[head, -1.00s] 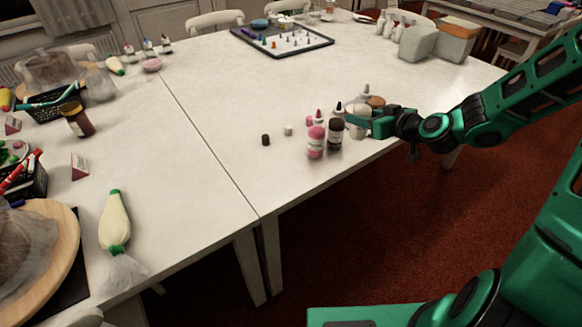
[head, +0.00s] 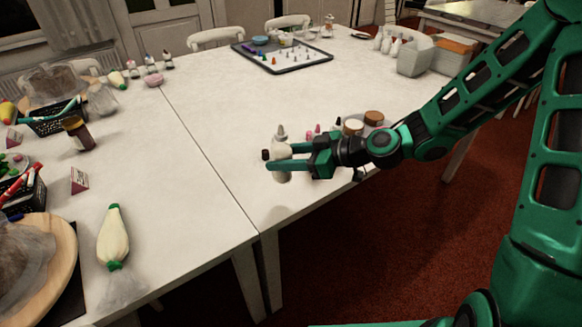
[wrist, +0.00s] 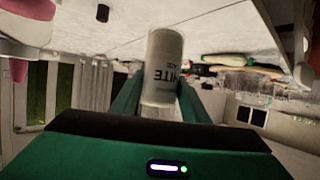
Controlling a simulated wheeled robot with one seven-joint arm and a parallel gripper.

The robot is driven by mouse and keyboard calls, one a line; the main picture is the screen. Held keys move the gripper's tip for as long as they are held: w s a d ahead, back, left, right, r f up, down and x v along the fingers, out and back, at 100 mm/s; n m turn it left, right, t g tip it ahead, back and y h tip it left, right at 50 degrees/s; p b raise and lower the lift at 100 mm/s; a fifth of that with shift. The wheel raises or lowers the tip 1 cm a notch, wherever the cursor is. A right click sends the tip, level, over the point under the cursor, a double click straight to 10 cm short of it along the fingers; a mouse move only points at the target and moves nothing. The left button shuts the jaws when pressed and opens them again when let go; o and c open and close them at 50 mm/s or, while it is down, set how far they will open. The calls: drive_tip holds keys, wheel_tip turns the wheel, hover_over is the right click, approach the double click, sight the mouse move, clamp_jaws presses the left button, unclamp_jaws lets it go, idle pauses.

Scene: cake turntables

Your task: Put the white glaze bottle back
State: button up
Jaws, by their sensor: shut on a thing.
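The white glaze bottle (head: 282,174) is upright in my gripper (head: 284,158), with its pale nozzle (head: 281,132) pointing up. A faint shadow on the table below suggests that it is held above the surface. In the wrist view, the bottle (wrist: 163,65) stands between the green fingers, and part of a dark "WHITE" label shows. The fingers are shut on its body. My gripper and forearm hide most of the other glaze bottles; red and dark tips (head: 317,130) show behind them.
A small dark cap (head: 265,155) lies on the table just left of the bottle. Brown-lidded jars (head: 373,117) stand behind my forearm. A piping bag (head: 113,238) lies at front left.

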drive_tip(key=shift+w+d+f, duration=0.15)
drive_tip(key=shift+w+f, duration=1.1)
drive_tip(key=shift+f, duration=0.2)
drive_tip(key=shift+w+d+f, duration=0.2)
drive_tip(key=shift+w+f, duration=1.1)
drive_tip(key=shift+f, duration=0.1)
drive_tip(key=shift+w+d+f, duration=0.15)
drive_tip(key=shift+w+f, duration=1.1)
drive_tip(key=shift+f, duration=0.2)
drive_tip(key=shift+f, duration=0.1)
drive_tip(key=o, duration=0.6)
drive_tip(key=shift+o, duration=0.5)
drive_tip(key=shift+d, duration=0.2)
drive_tip(key=v, duration=1.1)
drive_tip(key=shift+s+d+r, duration=0.2)
drive_tip(key=shift+r, duration=0.05)
